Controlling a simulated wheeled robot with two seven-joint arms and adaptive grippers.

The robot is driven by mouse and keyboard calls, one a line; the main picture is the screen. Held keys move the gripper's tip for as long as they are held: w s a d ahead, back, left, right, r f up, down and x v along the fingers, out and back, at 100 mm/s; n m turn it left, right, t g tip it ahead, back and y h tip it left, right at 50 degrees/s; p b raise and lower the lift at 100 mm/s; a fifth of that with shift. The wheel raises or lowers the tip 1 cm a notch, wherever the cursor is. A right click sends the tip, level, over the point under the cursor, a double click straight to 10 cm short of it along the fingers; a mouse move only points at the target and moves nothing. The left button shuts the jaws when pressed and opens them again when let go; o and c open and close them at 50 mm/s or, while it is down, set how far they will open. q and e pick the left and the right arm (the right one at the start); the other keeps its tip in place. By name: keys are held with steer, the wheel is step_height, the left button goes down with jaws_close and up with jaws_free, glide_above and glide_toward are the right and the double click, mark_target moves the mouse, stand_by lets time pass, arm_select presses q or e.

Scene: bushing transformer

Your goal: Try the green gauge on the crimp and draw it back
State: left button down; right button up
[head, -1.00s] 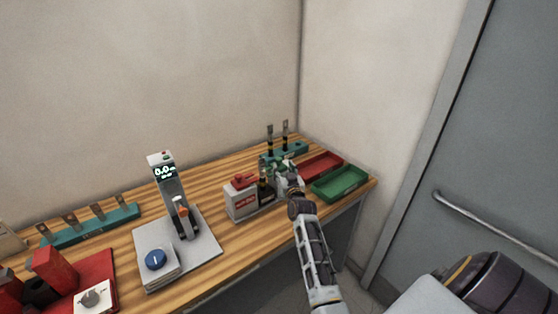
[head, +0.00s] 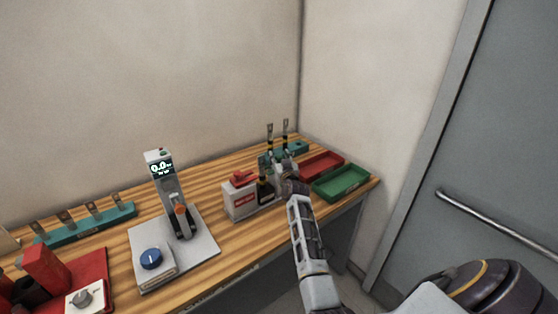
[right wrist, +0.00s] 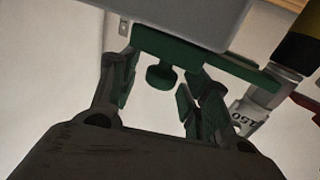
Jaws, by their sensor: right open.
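A green piece with a round knob (right wrist: 160,76), which looks like the green gauge, shows in the right wrist view. The knob sits between my right gripper's fingers (right wrist: 158,98), which stand apart with space on both sides of it. In the head view my right gripper (head: 284,168) is at the teal stand (head: 297,148) at the back right of the bench and partly hides it. Two upright pieces with flat metal tops (head: 270,130) rise there; I cannot tell which carries the crimp. The gauge cannot be made out in the head view. My left gripper is out of view.
A grey box with a red top (head: 240,198) stands left of my right gripper. A red tray (head: 320,166) and a green tray (head: 342,182) lie to its right, near the bench edge. A tester with a display (head: 162,170) stands further left.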

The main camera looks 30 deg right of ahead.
steer(key=shift+w+d, duration=0.15)
steer(key=shift+w, duration=0.2)
jaws_close()
stand_by(0.3)
